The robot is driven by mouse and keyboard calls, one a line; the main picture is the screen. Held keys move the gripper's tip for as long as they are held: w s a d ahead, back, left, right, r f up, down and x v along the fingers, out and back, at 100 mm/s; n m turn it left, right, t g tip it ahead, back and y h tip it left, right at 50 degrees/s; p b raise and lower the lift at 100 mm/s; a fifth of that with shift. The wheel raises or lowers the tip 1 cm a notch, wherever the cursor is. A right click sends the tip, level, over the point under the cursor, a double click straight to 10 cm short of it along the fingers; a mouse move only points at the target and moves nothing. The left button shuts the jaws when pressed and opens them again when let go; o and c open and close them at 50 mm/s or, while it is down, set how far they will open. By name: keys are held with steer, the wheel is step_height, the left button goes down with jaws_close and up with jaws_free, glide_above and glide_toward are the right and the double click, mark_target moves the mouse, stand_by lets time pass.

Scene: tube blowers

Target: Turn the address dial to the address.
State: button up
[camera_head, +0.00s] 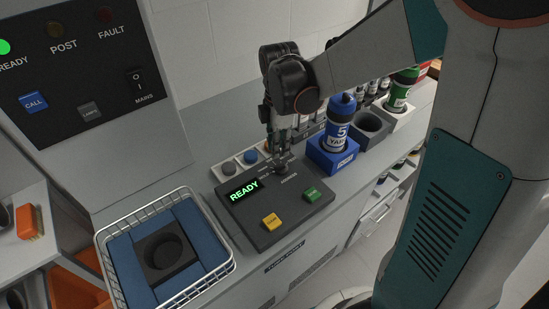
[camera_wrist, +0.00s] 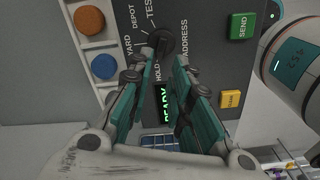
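The address dial (camera_wrist: 161,42) is a black knob on the dark control panel (camera_head: 262,228). In the wrist view the labels YARD, DEPOT, TEST and HOLD surround it, with ADDRESS beside it. I cannot clearly tell which label its pointer marks. My gripper (camera_wrist: 164,62) has its two fingers apart, with the tips close to the dial and nothing clearly clamped between them. In the head view my gripper (camera_head: 279,152) points down over the panel's far edge and partly hides the dial. A blue carrier (camera_head: 340,122) labelled 5 YARD stands upright in a blue holder (camera_head: 333,157).
The panel display (camera_head: 244,190) reads READY. A green SEND button (camera_head: 312,194) and a yellow button (camera_head: 271,221) sit near the dial. A wire basket (camera_head: 226,266) with a blue lining stands left. A green carrier (camera_head: 401,88) and grey holder (camera_head: 369,127) stand behind right.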

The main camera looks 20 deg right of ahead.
mark_target(278, 166)
step_height(278, 166, down, 7)
steer(key=shift+f+b, duration=0.1)
steer(key=shift+b, duration=1)
steer(key=shift+c, duration=0.5)
jaws_close()
